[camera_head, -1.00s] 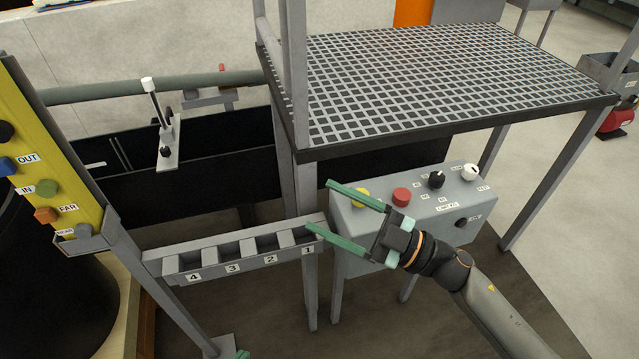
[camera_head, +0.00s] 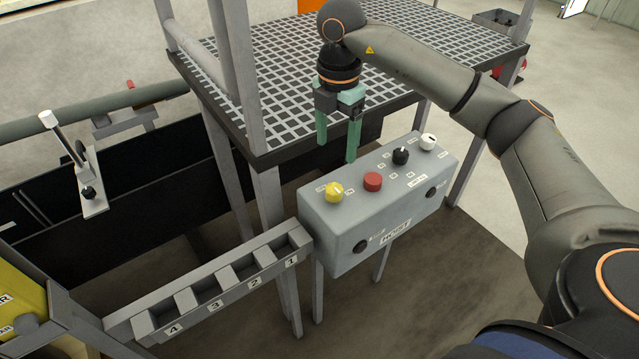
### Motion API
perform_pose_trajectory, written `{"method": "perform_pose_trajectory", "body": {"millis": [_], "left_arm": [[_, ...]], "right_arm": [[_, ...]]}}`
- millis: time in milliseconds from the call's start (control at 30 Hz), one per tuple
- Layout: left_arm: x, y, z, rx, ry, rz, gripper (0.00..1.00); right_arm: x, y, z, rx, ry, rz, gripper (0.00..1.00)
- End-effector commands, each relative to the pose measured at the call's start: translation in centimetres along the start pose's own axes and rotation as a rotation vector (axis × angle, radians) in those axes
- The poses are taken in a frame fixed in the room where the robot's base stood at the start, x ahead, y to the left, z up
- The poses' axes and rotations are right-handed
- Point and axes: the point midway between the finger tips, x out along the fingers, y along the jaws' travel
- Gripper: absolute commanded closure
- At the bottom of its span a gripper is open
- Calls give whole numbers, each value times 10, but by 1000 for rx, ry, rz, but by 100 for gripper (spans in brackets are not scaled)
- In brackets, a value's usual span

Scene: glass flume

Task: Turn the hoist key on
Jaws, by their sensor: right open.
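A grey control box (camera_head: 345,225) marked HOIST stands on legs at centre. Its top carries a yellow knob (camera_head: 334,192), a red button (camera_head: 373,182), a black knob (camera_head: 401,156) and a white knob (camera_head: 428,142). The front has two small dark round fittings, one at left (camera_head: 362,247) and one at right (camera_head: 431,192). Labels beside the controls are too small to read, so I cannot tell which is the hoist key. My right gripper (camera_head: 337,150) is open and empty, fingers pointing down, above and behind the red button, apart from the box. My left gripper is not in view.
A grated platform (camera_head: 420,60) stands behind the box, with its front edge and posts close to my right gripper. A grey rack (camera_head: 209,306) with slots numbered 1 to 4 runs to the lower left. A yellow panel (camera_head: 18,305) is at far left.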

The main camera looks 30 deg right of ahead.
Motion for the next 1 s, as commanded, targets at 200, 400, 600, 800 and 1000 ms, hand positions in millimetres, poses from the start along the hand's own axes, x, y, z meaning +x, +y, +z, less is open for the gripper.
{"method": "perform_pose_trajectory", "body": {"millis": [200,400,600,800,1000], "left_arm": [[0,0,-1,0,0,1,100],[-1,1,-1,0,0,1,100],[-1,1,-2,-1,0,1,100],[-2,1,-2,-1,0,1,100],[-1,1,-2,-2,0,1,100]], "right_arm": [[39,-1,-1,-4,4,-6,24],[80,-1,-2,-6,6,-4,24],[109,0,-2,-6,6,-3,24],[120,0,-3,-8,6,0,24],[120,0,-3,-8,6,1,24]]}}
